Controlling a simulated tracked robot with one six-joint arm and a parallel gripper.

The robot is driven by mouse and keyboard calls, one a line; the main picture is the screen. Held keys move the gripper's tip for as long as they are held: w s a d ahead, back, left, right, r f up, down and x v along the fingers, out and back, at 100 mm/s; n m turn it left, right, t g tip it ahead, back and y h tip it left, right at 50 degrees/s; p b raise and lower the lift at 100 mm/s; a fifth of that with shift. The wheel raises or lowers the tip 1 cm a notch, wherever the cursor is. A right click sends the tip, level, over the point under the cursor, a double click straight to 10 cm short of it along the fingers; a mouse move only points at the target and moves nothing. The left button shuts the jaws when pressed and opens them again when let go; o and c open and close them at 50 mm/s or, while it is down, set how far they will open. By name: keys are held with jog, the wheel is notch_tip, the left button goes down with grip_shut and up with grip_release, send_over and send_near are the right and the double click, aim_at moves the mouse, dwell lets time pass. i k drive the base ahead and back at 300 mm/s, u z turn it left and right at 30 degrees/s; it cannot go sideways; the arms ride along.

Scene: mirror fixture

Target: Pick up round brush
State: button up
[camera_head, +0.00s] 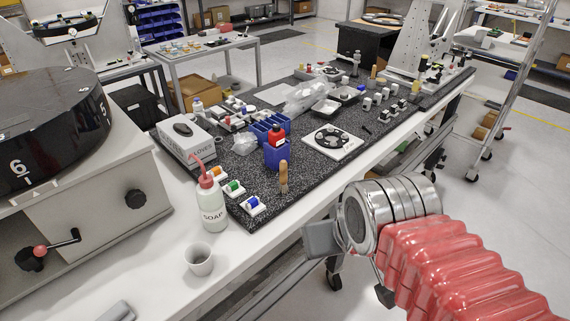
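A small upright tool with a tan wooden handle (283,172) stands on the dark speckled mat, right of and in front of a blue bin. It looks like the round brush, but its lower end is too small to make out. My gripper (326,239) is at the lower right, off the front edge of the bench and apart from that tool. A grey finger part shows at its left end, below the metal rings and red bellows of my arm. No held object is visible, and the finger gap is not clear.
A soap bottle (211,201) and a white cup (199,260) stand at the bench's front left. A blue bin (277,156) with a red-topped item, a white box (186,139), a white plate with a dark ring (328,142) and small coloured parts crowd the mat.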

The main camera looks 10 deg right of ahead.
aim_at(283, 164)
jog(key=u, duration=0.05)
jog(key=i, duration=1)
jog(key=z, duration=0.05)
jog(key=k, duration=0.5)
jog(key=u, duration=1.3)
jog(key=i, duration=0.2)
jog(key=z, duration=0.05)
